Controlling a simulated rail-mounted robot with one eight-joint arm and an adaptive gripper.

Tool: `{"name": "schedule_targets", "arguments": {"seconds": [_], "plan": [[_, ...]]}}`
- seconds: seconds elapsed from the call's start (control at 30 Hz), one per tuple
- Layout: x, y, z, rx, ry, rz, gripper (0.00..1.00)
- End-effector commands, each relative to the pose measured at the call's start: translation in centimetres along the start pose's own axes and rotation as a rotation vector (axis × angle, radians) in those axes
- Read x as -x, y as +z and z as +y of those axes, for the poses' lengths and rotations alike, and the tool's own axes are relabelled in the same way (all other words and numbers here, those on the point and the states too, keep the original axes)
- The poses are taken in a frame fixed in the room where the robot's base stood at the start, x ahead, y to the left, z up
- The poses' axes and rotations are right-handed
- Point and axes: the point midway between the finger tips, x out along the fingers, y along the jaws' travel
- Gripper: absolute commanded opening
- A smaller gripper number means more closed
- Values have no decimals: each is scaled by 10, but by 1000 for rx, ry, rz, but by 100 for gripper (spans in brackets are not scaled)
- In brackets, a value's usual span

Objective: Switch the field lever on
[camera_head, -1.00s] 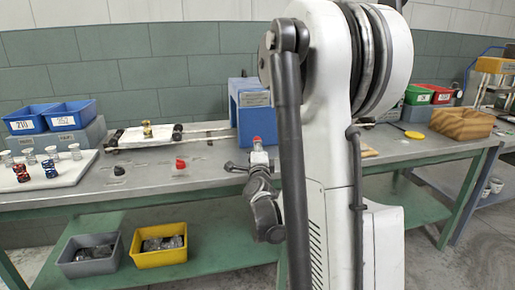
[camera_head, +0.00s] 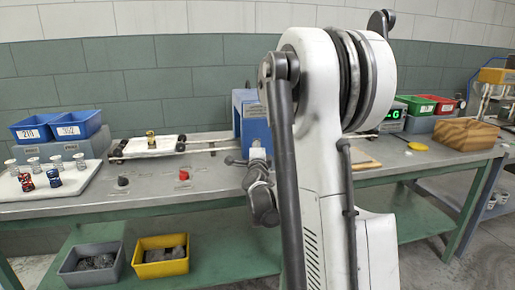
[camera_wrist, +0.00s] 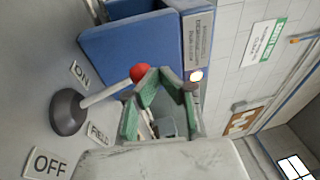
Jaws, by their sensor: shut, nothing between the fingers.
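The field lever (camera_wrist: 105,92) shows in the wrist view as a pale shaft with a red ball knob (camera_wrist: 140,73) on a dark round base (camera_wrist: 68,114). The ON label (camera_wrist: 80,74) is above the base, the OFF label (camera_wrist: 48,164) below it, and the FIELD label (camera_wrist: 98,133) to its right. The shaft leans up and right in the picture, on the ON label's side. My gripper (camera_wrist: 166,80), with green finger pads, is shut and empty just right of the knob; I cannot tell whether they touch. In the head view the lever is not clear.
A blue machine housing (camera_wrist: 135,42) rises close behind the lever; it also shows in the head view (camera_head: 252,125). A black knob (camera_head: 123,181) and a red knob (camera_head: 184,174) sit on the bench's front left.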

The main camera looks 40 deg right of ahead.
Motion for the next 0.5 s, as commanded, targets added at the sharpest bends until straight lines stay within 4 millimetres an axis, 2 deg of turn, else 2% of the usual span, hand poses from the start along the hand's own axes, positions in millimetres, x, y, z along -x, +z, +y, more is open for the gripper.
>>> {"name": "schedule_targets", "arguments": {"seconds": [0.5], "plan": [[-10,2,2,0,0,0,0]]}}
